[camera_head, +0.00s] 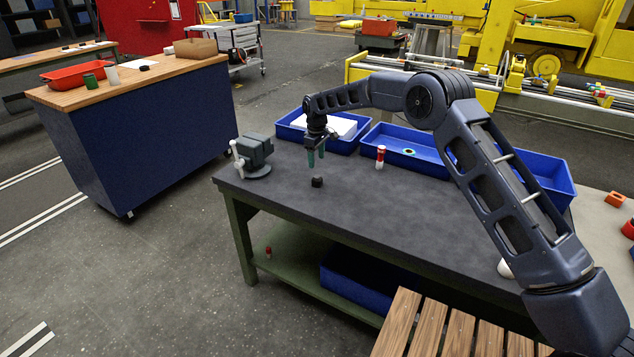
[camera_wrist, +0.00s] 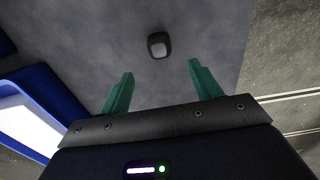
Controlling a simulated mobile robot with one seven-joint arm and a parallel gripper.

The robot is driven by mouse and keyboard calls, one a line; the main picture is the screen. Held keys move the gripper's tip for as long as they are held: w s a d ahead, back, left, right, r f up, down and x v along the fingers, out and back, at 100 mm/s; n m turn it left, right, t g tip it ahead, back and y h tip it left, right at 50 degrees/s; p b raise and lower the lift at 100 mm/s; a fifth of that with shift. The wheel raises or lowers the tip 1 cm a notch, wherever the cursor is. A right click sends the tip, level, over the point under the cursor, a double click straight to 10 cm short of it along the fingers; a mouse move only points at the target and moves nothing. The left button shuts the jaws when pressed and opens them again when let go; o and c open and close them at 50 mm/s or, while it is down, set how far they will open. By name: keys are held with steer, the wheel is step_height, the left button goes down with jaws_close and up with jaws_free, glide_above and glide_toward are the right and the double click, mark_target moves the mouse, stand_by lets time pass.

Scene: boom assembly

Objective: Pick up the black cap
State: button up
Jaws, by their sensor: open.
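The black cap (camera_head: 317,182) stands on the dark grey workbench (camera_head: 400,215), near its front left part. In the wrist view the black cap (camera_wrist: 158,45) lies beyond the fingertips, roughly centred between them, with a lighter grey face showing. My gripper (camera_head: 316,160) points down above the bench, slightly over the cap, with its green fingers apart. In the wrist view my gripper (camera_wrist: 158,75) is open and nothing is between its fingers. The cap is apart from both fingers.
A grey vise (camera_head: 254,155) stands at the bench's left corner. Blue bins (camera_head: 405,148) line the back edge, one holding a white item. A red and white bottle (camera_head: 380,157) stands right of the cap. The bench around the cap is clear.

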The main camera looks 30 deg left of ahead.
mark_target(317, 176)
step_height(317, 176, down, 10)
steer(key=shift+d+r, duration=0.1)
steer(key=shift+r, duration=0.1)
steer(key=c, duration=1.1)
